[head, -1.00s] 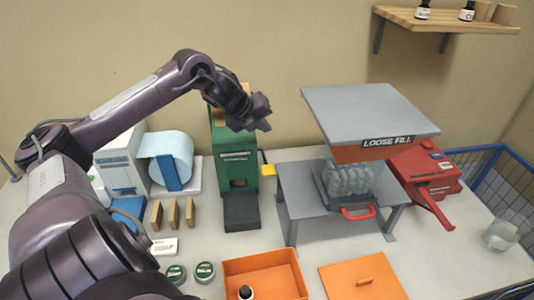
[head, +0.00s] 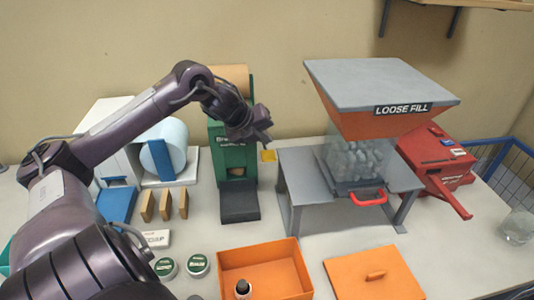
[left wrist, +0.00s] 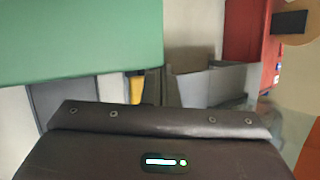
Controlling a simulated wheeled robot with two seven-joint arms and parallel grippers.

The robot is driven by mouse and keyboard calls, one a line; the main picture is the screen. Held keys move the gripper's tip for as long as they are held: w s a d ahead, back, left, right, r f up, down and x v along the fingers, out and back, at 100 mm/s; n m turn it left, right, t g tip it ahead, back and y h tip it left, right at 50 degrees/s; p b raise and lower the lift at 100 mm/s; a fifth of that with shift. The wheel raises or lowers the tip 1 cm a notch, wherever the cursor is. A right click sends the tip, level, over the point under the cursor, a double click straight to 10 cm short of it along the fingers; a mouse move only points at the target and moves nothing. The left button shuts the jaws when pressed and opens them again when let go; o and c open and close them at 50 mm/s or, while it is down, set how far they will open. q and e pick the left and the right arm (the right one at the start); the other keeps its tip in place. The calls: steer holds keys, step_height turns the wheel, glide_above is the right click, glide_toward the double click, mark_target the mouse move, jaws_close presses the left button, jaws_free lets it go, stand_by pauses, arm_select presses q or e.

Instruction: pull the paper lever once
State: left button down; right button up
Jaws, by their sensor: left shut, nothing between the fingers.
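The green paper dispenser (head: 230,153) stands at the back, with a brown paper roll (head: 231,74) on top and a dark tray (head: 239,202) in front. The paper lever (head: 268,156) ends in a yellow tip at its right side. In the left wrist view, the yellow lever (left wrist: 137,88) shows just beyond the gripper's dark body, beside the green housing (left wrist: 80,40). My left gripper (head: 263,125) is shut and empty. In the head view it appears just above the lever, apart from it. My right gripper is out of view.
A grey stand with the loose-fill hopper (head: 385,90) and red handle (head: 368,198) is right of the dispenser. A red machine (head: 436,160) stands farther right.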

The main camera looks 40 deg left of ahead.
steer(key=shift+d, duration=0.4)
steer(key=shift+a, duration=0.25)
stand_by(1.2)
arm_select(q)
steer(key=shift+d+f+b, duration=0.1)
steer(key=shift+f+b, duration=0.3)
steer(key=shift+b, duration=0.15)
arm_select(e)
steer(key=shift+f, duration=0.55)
